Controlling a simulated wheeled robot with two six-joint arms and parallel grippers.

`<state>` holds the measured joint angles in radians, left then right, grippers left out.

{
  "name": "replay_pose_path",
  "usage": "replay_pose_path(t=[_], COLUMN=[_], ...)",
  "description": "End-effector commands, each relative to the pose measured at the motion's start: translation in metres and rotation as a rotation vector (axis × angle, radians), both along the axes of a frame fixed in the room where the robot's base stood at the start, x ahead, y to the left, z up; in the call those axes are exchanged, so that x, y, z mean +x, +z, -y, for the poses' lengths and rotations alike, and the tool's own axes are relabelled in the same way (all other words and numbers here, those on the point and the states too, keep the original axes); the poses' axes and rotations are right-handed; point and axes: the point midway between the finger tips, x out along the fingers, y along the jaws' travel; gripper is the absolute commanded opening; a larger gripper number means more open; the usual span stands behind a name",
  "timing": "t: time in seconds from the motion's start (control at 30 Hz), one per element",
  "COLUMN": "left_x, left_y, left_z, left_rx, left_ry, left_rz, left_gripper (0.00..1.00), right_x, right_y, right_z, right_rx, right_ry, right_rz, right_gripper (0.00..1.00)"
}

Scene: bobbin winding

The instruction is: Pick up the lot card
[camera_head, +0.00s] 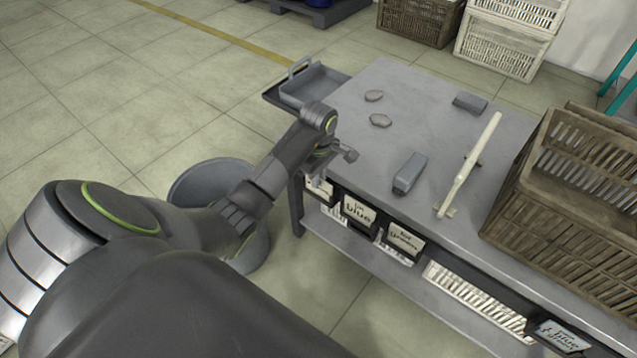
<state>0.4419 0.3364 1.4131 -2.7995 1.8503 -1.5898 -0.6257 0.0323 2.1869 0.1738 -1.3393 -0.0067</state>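Several white lot cards stand along the front side of the grey table. One card reads "lot blue" (358,211), and another reads "lot green" (405,241). A third pale card (319,190) is at the table's left front corner, partly hidden by my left gripper. My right gripper is not in view.
A grey tray (312,85) is at the far left edge. A card (560,336) shows lower right.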

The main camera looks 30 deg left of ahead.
Motion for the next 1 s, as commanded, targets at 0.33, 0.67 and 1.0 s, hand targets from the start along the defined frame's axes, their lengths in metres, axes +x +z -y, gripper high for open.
replay_pose_path(t=[0.33, 0.67, 1.0], left_x=[0.000, 0.000, 0.001], left_y=[-0.007, -0.007, 0.021], left_z=[0.000, 0.000, -0.001], left_rx=[0.000, 0.001, 0.003], left_ry=[-0.001, 0.000, -0.002], left_rz=[0.000, 0.001, 0.006], left_gripper=[0.14, 0.00, 0.00], right_x=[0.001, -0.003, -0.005], right_y=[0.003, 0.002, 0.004], right_z=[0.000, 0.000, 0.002], right_rx=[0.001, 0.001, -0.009], right_ry=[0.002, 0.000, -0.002], right_rz=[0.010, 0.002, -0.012], right_gripper=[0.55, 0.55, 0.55])
